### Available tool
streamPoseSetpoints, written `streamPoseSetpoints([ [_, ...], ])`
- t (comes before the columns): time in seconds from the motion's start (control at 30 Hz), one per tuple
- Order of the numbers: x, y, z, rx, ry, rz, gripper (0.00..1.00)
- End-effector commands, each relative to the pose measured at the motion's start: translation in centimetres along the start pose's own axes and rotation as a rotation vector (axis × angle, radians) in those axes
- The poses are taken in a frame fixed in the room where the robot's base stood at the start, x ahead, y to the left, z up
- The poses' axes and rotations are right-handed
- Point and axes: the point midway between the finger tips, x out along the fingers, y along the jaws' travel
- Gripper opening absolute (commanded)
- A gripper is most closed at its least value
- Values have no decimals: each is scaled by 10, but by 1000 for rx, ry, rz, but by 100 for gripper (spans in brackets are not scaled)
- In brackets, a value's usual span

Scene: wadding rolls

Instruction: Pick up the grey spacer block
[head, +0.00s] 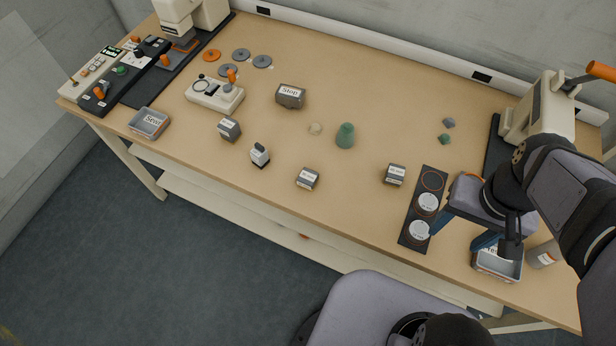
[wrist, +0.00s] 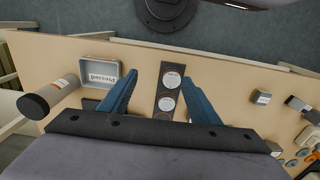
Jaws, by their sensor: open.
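Several small grey blocks with white labels stand on the table in the head view. One grey block (head: 394,174) is nearest to my gripper, another grey block (head: 307,180) is at the front middle, and a third (head: 229,129) is further left. A larger grey block labelled "Stop" (head: 290,96) is further back. The smaller labels are too small to read, so I cannot tell which block is the spacer. My gripper (head: 460,229) is open and empty above the right part of the table. In the wrist view its blue fingers (wrist: 160,76) are apart, with a labelled block (wrist: 261,97) to their right.
A dark strip with round discs (head: 414,222) lies beside my gripper. A grey tray (wrist: 100,62), labelled "Pressed", and a cylinder (head: 541,255) are near the right front. A green weight-like piece (head: 345,136) stands mid-table. The table between the blocks is mostly clear.

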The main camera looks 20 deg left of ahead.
Motion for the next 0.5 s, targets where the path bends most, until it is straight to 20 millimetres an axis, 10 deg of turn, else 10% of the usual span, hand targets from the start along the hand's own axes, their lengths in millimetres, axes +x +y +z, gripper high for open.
streamPoseSetpoints([
  [0.27, 15, -67, -58, -121, 204, -119, 57],
  [0.5, 14, -163, -119, -234, 482, -268, 57],
])
